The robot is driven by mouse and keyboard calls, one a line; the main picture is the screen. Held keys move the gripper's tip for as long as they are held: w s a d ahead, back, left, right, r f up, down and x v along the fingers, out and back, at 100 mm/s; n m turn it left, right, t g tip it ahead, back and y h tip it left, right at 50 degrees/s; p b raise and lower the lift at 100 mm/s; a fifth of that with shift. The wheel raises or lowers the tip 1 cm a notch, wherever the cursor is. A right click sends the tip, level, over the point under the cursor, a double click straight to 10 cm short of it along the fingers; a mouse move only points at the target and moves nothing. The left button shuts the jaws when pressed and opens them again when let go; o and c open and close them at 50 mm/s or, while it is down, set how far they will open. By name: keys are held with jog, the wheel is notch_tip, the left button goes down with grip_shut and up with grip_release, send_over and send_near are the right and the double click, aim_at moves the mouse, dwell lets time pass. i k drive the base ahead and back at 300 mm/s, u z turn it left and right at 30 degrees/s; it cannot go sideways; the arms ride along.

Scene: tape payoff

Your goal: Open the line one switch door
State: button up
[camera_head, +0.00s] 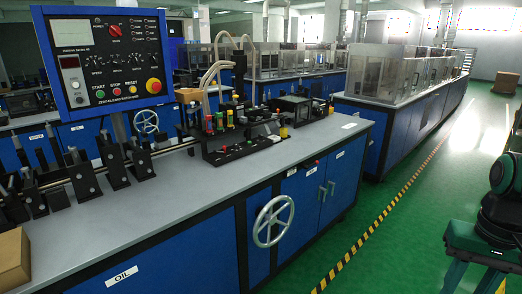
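The near machine bench has blue cabinet doors in its front. A left door (299,207) and a right door (346,177) stand side by side, both shut flush. Each has an upright metal handle near their shared edge: the left handle (322,194) and the right handle (331,188). A small white label (340,155) sits above the right door and another label (292,172) above the left. Their text is too small to read, so I cannot tell which door is the line one switch door. My gripper is not in view.
A large handwheel (273,221) sticks out left of the doors. A control panel (104,58) stands on the grey bench top (190,185). A cardboard box (13,257) is at lower left. Green floor (400,240) with a yellow-black stripe (380,222) is clear before the doors.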

aim_at(344, 165)
jog(key=z, duration=0.1)
jog(key=i, duration=1.5)
jog(key=z, duration=0.65)
jog(key=i, duration=1.05)
jog(key=z, duration=0.3)
